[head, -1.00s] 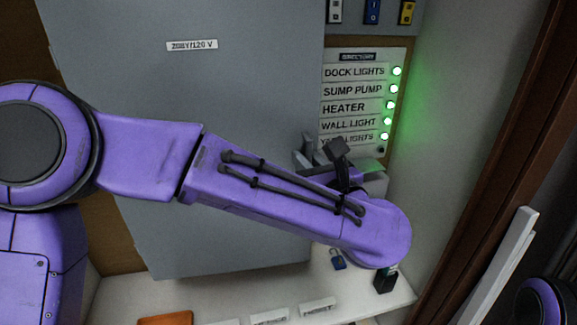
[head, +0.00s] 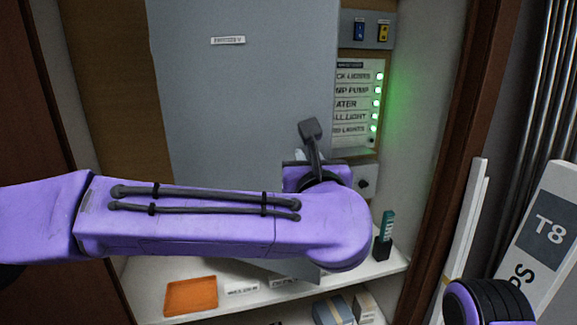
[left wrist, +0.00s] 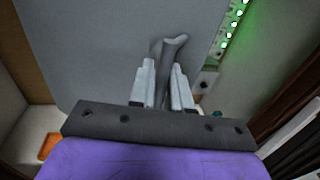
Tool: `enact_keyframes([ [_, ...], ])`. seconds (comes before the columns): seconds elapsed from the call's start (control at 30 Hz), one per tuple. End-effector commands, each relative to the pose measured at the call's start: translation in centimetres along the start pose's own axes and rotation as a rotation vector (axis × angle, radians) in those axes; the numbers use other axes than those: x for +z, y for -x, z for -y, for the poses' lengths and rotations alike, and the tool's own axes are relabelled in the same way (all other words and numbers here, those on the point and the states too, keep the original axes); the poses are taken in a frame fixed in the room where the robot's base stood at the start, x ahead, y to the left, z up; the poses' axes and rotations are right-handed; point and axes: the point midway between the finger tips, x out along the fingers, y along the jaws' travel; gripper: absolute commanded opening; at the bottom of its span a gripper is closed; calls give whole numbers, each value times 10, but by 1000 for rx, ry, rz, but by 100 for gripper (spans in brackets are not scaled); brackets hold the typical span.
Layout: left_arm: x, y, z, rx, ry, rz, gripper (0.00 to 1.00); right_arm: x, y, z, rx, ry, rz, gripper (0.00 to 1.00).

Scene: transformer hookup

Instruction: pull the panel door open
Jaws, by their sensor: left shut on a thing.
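The panel door (head: 240,95) is a large grey sheet with a small white label, in the middle of the head view. Its right edge overlaps the start of the switch labels, and its lower right corner shows below my arm, so it looks ajar. In the left wrist view, the grey door handle (left wrist: 176,42) stands between the two fingers of my left gripper (left wrist: 163,66). The gripper is shut on this handle. My right gripper is out of view.
A directory (head: 355,105) with several green lights is right of the door. A white shelf (head: 145,285) below holds an orange tray (head: 190,296) and a green-and-black item (head: 385,235). A dark wooden post (head: 465,130) and a white T8 box (head: 545,230) stand at right.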

Motion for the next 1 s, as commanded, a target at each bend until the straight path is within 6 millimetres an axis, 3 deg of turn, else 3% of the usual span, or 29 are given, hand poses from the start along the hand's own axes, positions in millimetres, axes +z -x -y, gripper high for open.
enact_keyframes([
  [0.43, 3, 2, 1, -10, -1, 8, 0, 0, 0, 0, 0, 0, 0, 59],
  [0.47, 3, 2, 1, -10, -1, 8, 21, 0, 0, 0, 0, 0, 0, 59],
  [0.5, 3, 2, 0, -10, -1, 8, 33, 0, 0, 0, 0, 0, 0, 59],
  [0.83, 1, 4, 0, -6, -1, 5, 33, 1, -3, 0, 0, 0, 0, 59],
  [1.0, -2, 35, 1, -10, -2, 10, 33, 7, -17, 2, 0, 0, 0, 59],
])
